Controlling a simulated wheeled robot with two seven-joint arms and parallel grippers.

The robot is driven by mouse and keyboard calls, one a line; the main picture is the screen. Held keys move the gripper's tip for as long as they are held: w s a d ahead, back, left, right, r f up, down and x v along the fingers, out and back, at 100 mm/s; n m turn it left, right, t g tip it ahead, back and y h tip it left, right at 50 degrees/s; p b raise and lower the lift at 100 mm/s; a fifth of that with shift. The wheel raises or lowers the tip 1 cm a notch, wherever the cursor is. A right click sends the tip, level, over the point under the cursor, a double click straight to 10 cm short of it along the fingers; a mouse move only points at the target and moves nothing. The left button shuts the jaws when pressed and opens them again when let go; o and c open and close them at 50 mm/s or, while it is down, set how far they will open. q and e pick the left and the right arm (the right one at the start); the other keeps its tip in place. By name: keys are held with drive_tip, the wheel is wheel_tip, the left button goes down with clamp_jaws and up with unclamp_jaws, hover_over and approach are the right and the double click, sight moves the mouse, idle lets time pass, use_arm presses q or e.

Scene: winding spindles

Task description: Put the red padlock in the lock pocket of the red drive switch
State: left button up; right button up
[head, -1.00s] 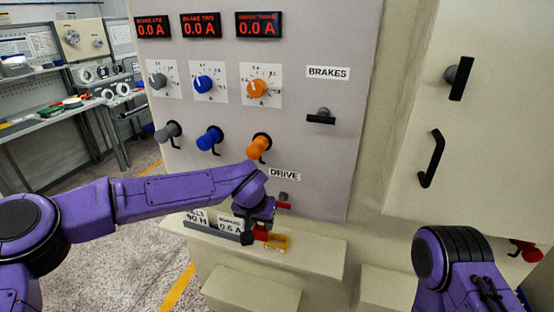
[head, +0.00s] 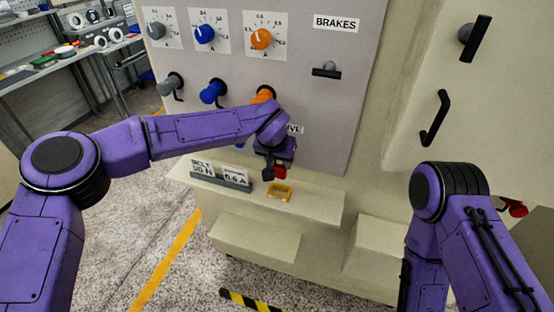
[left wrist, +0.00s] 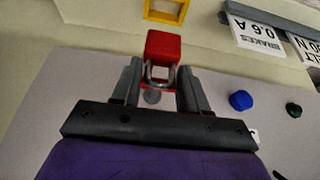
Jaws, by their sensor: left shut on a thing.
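My left gripper (head: 273,170) is in front of the panel, just below the partly covered DRIVE label. In the left wrist view, the red padlock (left wrist: 163,46) sits at the tips of the left gripper (left wrist: 157,78), its metal shackle between the two fingers. Its body points away from the palm. A red patch and a grey disc show behind the shackle, probably part of the drive switch. The lock pocket cannot be made out. In the head view, a small red part shows beside the fingers; I cannot tell whether it is padlock or switch. My right gripper is out of view.
A yellow open tray (head: 279,193) lies on the ledge (head: 315,204) below, beside a holder with two cards (head: 221,176). The BRAKES switch (head: 326,71) and a blue handle (head: 213,91) stick out of the panel. A black door handle (head: 435,118) is at the right.

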sight(279, 168)
use_arm(q)
drive_tip(key=b+x, duration=0.2)
drive_tip(key=x, duration=0.2)
drive_tip(key=shift+s+d+f+b, duration=0.1)
drive_tip(key=shift+s+f+b, duration=0.15)
drive_tip(key=shift+f+b, duration=0.45)
drive_tip(key=shift+b, duration=0.05)
drive_tip(key=shift+s+a, duration=0.1)
drive_tip(key=shift+a, duration=0.1)
drive_tip(key=shift+s+a+r, duration=0.1)
drive_tip(key=shift+s, duration=0.15)
drive_tip(key=shift+w, duration=0.1)
